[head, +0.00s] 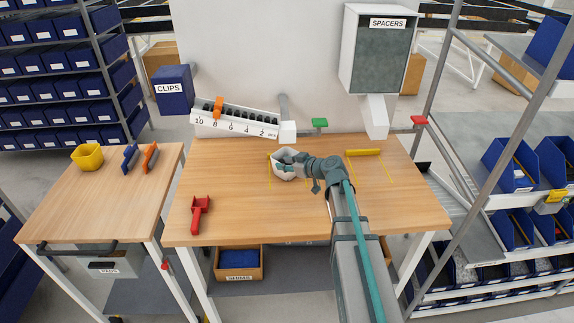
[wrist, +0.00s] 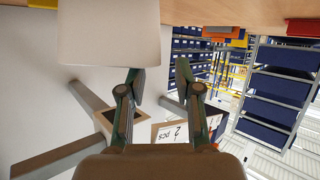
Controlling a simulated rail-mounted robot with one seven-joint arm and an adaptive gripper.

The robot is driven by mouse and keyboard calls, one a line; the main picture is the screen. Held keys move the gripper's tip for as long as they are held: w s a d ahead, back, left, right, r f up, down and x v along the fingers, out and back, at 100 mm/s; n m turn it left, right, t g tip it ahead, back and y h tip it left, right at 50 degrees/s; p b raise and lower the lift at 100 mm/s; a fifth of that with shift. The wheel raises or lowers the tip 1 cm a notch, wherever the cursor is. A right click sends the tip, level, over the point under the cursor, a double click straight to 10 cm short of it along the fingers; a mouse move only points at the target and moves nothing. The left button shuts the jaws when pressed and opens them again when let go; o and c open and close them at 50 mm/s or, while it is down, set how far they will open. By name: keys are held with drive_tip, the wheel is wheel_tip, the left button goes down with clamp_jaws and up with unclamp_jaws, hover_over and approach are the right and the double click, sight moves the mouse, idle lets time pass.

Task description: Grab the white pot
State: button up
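The white pot (head: 284,177) stands on the wooden table near the middle, left of my arm in the head view. It is a small faceted cup with a dark inside. My gripper (head: 287,159) is at its rim and hides part of it. In the wrist view a large white body, which looks like the pot (wrist: 105,30), fills the upper left. My gripper (wrist: 162,75) shows there with its two fingers apart and nothing visible between them. The left fingertip is close to the white edge; I cannot tell if it touches.
A numbered white rail (head: 232,121) with an orange slider and a white block (head: 288,131) stand behind the pot. A red tool (head: 201,208) lies front left. A yellow bar (head: 364,152) lies right. The table's front left is mostly clear.

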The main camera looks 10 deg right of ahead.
sight(280, 161)
drive_tip(key=p+x, duration=0.2)
drive_tip(key=x, duration=0.1)
drive_tip(key=shift+w+a, duration=0.1)
drive_tip(key=shift+w, duration=0.2)
drive_tip(key=shift+w+a+f, duration=0.25)
clamp_jaws()
